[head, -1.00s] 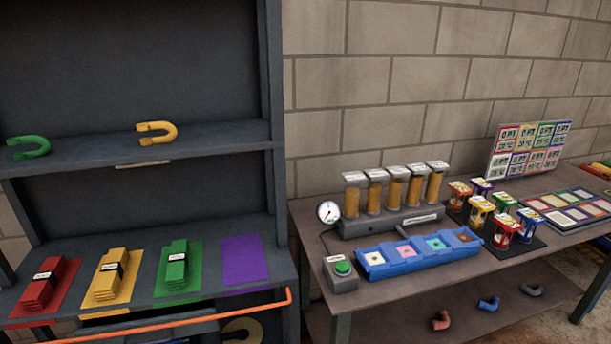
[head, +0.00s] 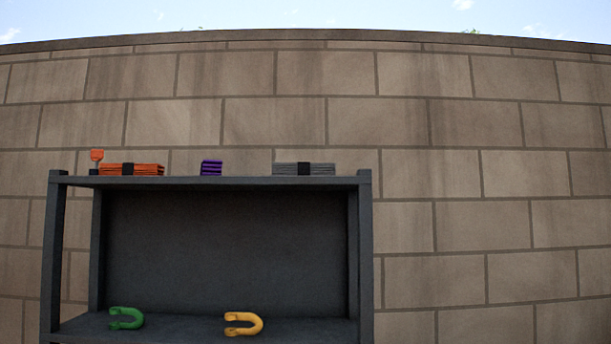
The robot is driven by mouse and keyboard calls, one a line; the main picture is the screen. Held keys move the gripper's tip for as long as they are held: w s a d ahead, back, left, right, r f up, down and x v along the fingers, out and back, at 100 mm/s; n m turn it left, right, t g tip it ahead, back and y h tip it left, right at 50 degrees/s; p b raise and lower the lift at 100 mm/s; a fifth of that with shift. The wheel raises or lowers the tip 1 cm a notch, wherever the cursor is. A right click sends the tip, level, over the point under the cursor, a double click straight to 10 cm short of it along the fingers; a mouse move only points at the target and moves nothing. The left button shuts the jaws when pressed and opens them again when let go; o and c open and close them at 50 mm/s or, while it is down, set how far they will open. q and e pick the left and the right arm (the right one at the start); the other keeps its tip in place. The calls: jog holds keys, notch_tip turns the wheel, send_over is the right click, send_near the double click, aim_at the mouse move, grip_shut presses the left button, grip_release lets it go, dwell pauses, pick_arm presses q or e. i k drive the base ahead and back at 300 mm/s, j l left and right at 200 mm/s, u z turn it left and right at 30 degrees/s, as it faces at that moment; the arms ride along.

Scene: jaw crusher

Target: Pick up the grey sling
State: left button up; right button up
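The grey sling (head: 322,169) lies folded on the top board of the dark shelf rack, near its right end. A black band wraps its middle. Neither of my grippers shows in the head view.
The dark rack (head: 210,182) stands against a block wall (head: 480,230). On its top board are an orange folded sling (head: 133,169), a small orange upright piece (head: 97,156) and a purple folded sling (head: 211,167). A green shackle (head: 126,318) and a yellow shackle (head: 244,323) lie on the shelf below.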

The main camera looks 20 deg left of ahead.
aim_at(300, 168)
jog(key=i+j+u, duration=0.1)
jog(key=i+u, duration=0.2)
jog(key=i, duration=0.35)
jog(key=i+l+u, duration=0.1)
jog(key=i+u, duration=0.15)
jog(key=i, duration=0.45)
